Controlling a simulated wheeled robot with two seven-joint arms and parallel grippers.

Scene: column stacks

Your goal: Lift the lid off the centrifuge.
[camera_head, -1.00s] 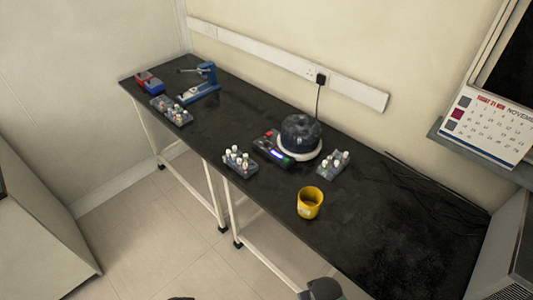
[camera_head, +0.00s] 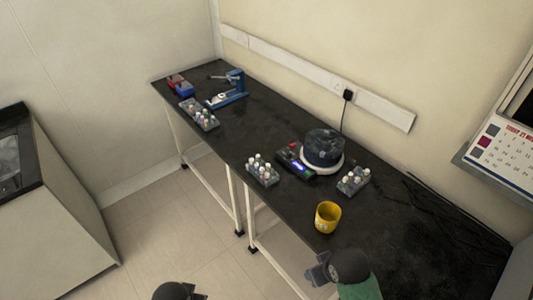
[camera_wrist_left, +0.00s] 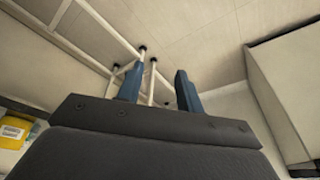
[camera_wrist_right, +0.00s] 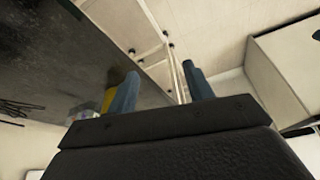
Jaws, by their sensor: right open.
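The centrifuge (camera_head: 334,167) stands on the black bench near the wall, with a pale round base and a control panel with a lit blue display. Its dark, domed lid (camera_head: 324,144) sits on top. My right gripper (camera_head: 313,275) is at the bench's front edge, well short of the centrifuge; its two blue fingers are apart and empty in the right wrist view (camera_wrist_right: 157,88). My left gripper (camera_head: 190,291) is low at the bottom of the head view, over the floor. Its blue fingers are apart with nothing between them in the left wrist view (camera_wrist_left: 157,88).
A yellow cup (camera_head: 328,217) stands between my right gripper and the centrifuge. Tube racks flank the centrifuge at left (camera_head: 262,172) and right (camera_head: 353,181). A blue device (camera_head: 234,88) and another rack (camera_head: 199,114) stand farther left. The bench's right part is mostly clear.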

